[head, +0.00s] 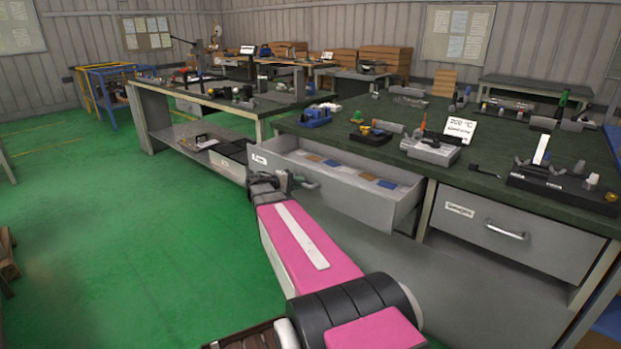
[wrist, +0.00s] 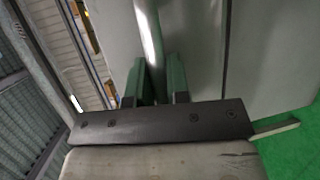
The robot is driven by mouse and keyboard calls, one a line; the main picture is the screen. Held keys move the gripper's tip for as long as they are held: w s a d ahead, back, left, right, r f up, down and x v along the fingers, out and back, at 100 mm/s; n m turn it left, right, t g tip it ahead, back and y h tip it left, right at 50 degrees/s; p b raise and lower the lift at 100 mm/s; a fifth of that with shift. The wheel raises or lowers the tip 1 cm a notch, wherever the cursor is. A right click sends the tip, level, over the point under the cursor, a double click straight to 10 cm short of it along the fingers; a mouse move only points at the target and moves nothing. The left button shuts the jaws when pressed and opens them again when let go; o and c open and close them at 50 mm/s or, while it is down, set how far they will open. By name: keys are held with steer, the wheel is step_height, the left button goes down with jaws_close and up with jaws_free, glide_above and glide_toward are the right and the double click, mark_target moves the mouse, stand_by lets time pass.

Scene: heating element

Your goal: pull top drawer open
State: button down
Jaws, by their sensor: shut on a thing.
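The top drawer (head: 345,203) is a grey metal drawer under the green-topped workbench. It stands pulled well out, and flat items in blue, white and tan show inside it. My gripper (head: 294,181) is at the front of this drawer, at the end of my pink arm. In the wrist view, the green fingers of my gripper (wrist: 162,72) are shut on the drawer handle (wrist: 148,32), a shiny bar running up between them. The drawer's grey front (wrist: 193,50) lies behind the handle. Part of the handle is hidden by my gripper.
A second drawer (head: 515,232), shut, is at the right of the same bench. Tools and devices stand on the benchtop (head: 400,107). Another workbench (head: 190,95) with a low shelf is behind at the left. The green floor (head: 120,230) at left is mostly clear.

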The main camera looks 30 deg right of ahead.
steer(key=shift+s+a, duration=0.3)
steer(key=shift+a, duration=0.45)
steer(key=shift+s+a, duration=0.35)
steer(key=shift+a, duration=0.45)
steer(key=shift+s+a, duration=0.3)
steer(key=shift+a, duration=0.45)
steer(key=c, duration=1.1)
jaws_free()
steer(key=shift+a, duration=0.1)
steer(key=a+r, duration=0.2)
steer(key=a, duration=0.8)
steer(key=shift+a, duration=0.25)
